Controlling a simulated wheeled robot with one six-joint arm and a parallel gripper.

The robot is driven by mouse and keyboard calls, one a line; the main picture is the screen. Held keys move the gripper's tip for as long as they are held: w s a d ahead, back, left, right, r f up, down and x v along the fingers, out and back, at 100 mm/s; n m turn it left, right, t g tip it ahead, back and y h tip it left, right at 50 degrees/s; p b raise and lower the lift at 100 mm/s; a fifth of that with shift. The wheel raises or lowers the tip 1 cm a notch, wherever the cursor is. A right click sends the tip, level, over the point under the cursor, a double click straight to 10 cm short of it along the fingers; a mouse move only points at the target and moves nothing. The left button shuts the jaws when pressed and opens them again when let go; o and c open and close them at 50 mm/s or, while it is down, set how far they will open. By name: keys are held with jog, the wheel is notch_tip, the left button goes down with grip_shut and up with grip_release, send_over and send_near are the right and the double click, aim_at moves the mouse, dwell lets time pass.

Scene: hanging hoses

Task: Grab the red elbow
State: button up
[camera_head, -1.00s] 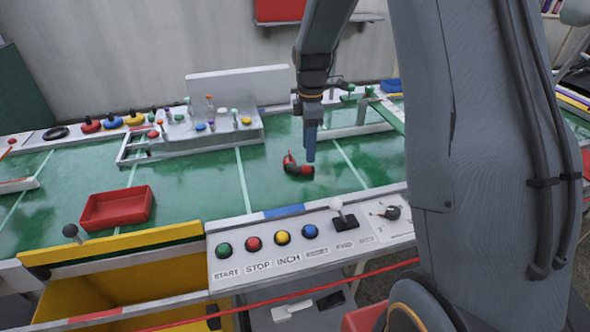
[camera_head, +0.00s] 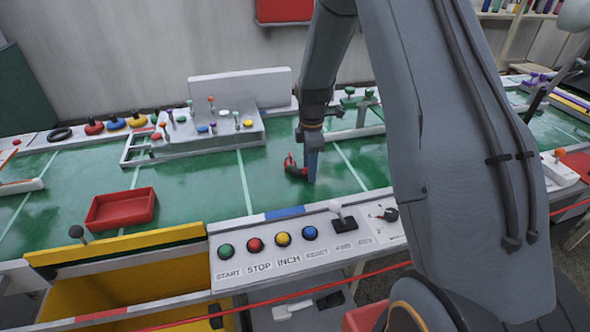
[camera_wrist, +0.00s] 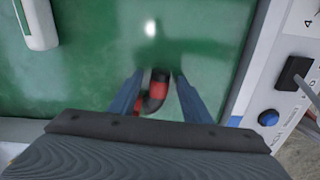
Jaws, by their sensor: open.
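The red elbow (camera_head: 293,168), with black bands, lies on the green table top (camera_head: 215,180). In the wrist view the red elbow (camera_wrist: 156,92) shows between the two blue fingers, its lower part partly hidden by the gripper body. My gripper (camera_head: 311,178) is open and pointing down at the elbow. In the wrist view my gripper (camera_wrist: 157,78) has one finger on each side of the elbow, with a gap showing. In the head view the fingers cover the right end of the elbow.
A red tray (camera_head: 121,210) sits on the table to the left. A white control panel (camera_head: 330,255) with coloured buttons runs along the front edge. A white fixture (camera_head: 215,125) with small knobs stands behind. The table around the elbow is clear.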

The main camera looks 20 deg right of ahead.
grip_shut()
